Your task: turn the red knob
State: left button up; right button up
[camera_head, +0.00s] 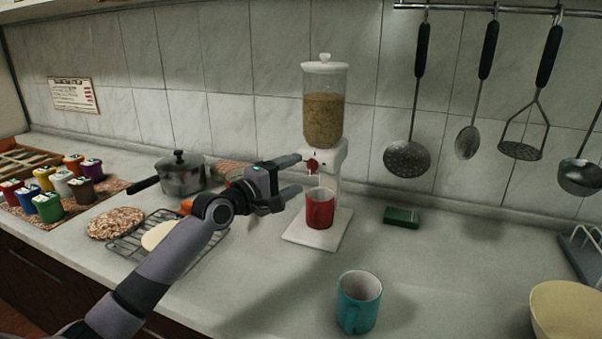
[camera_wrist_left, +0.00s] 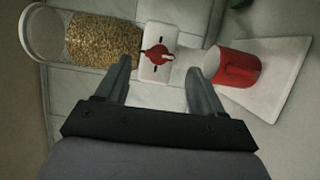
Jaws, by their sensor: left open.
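The red knob (camera_head: 312,167) is on the white front of a dispenser (camera_head: 324,110) with a clear hopper of grain. In the left wrist view the knob (camera_wrist_left: 157,55) shows whole on its white plate, beyond and between my fingers. A red mug (camera_head: 319,208) stands on the dispenser's white base (camera_head: 330,238), below the knob. My left gripper (camera_head: 296,175) is open and empty, just left of the knob. In the left wrist view its fingers (camera_wrist_left: 160,85) are wide apart, with no clear contact with the knob. My right gripper is not in view.
A teal mug (camera_head: 359,302) stands in front of the dispenser. A green sponge (camera_head: 401,217) lies to its right. A lidded pot (camera_head: 180,174) and a wire rack (camera_head: 132,243) are left. Utensils hang on the wall at right. The counter between sponge and cream bowl (camera_head: 566,310) is clear.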

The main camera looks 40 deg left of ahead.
pick_arm(q)
jog(key=shift+s+a, duration=0.15)
jog(key=shift+s, duration=1.05)
